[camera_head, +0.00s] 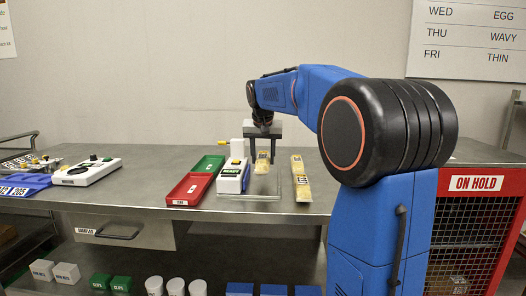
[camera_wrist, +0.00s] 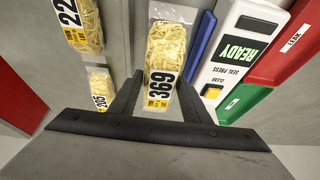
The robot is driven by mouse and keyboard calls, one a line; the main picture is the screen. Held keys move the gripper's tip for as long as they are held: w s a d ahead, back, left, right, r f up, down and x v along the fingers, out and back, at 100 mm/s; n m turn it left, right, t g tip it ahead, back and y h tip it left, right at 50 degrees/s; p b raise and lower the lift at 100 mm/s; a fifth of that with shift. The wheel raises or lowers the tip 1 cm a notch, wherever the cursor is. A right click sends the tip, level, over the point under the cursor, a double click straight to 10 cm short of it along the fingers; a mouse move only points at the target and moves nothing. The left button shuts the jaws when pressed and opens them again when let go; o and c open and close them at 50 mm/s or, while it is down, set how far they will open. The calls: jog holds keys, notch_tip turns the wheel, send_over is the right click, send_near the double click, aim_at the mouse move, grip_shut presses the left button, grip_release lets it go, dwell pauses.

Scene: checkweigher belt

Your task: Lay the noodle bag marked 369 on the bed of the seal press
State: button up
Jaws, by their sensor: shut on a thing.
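The noodle bag marked 369 (camera_wrist: 165,57) is clear with yellow noodles and a yellow and black label. My gripper (camera_wrist: 163,98) is shut on its labelled end, a finger at each side. In the head view my gripper (camera_head: 262,150) points down over the bag (camera_head: 262,167). The white seal press (camera_head: 232,178) stands just left of the bag, and its READY screen (camera_wrist: 241,48) shows in the wrist view. The press's flat grey bed (camera_head: 260,196) is below the bag. I cannot tell whether the bag touches it.
Two other bags, one marked 205 (camera_wrist: 101,88) and one with a partly cut-off number (camera_wrist: 83,25), lie beside the press; they show in the head view too (camera_head: 300,180). A red tray (camera_head: 183,200) and a green tray (camera_head: 208,157) are left of it. An ON HOLD cage (camera_head: 476,205) stands right.

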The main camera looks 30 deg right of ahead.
jog(key=shift+f, duration=2.45)
jog(key=o, duration=1.3)
jog(key=shift+r, duration=4.5)
